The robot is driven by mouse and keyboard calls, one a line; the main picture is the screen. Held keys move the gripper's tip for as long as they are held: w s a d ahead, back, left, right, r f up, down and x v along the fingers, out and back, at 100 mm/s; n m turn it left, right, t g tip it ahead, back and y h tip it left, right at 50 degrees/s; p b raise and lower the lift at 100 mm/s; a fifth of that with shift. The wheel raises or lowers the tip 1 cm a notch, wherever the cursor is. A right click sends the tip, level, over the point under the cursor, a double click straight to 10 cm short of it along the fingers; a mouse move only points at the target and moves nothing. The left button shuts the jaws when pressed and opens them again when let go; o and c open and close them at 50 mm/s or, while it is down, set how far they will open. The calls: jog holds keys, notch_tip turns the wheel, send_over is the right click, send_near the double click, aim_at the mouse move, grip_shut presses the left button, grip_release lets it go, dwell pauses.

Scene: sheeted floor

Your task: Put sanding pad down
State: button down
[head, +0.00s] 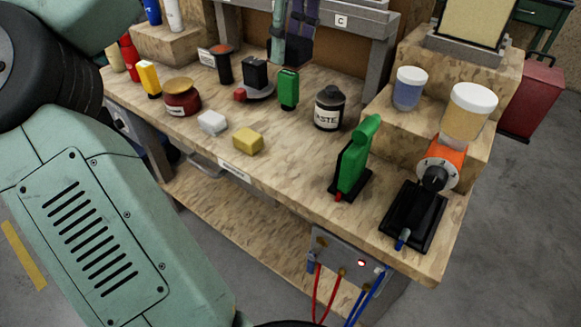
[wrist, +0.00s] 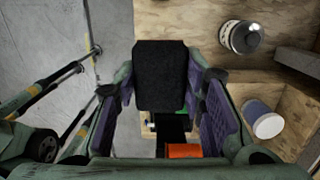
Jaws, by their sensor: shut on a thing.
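The sanding pad (wrist: 160,75) shows in the wrist view as a dark, rough-faced rectangular block. My gripper (wrist: 160,90) is shut on it, with a purple-lined finger on each side. The pad is held above the front right part of the workbench (head: 290,185), near its front edge; its exact height cannot be told. It hides part of the bench and the things below it.
A green tool (head: 352,165) and an orange tool (head: 441,160) on black bases stand at the bench's right end. A paste jar (head: 329,108), yellow block (head: 248,141) and white block (head: 212,122) stand further left. Bare wood lies between the yellow block and green tool.

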notch_tip(320, 180, down, 6)
jog(key=f+b, duration=0.1)
jog(key=b, duration=0.4)
jog(key=p, duration=0.2)
send_over(289, 168)
notch_tip(289, 168, down, 12)
jog(key=shift+s+d+f, duration=0.1)
jog(key=shift+d+f, duration=0.05)
jog(key=shift+f, duration=0.1)
jog(key=shift+f+p, duration=0.3)
jog(key=shift+f, duration=2.15)
jog(key=shift+f, duration=0.15)
jog(key=c, duration=1)
grip_release()
jog(key=shift+c, duration=0.2)
jog(key=shift+r+p, duration=0.2)
jog(key=shift+p, duration=0.35)
notch_tip(289, 168, up, 10)
jog(key=s+d+b, duration=0.1)
jog(key=b, duration=0.2)
jog(key=shift+r, duration=0.15)
jog(key=shift+s+d, duration=0.1)
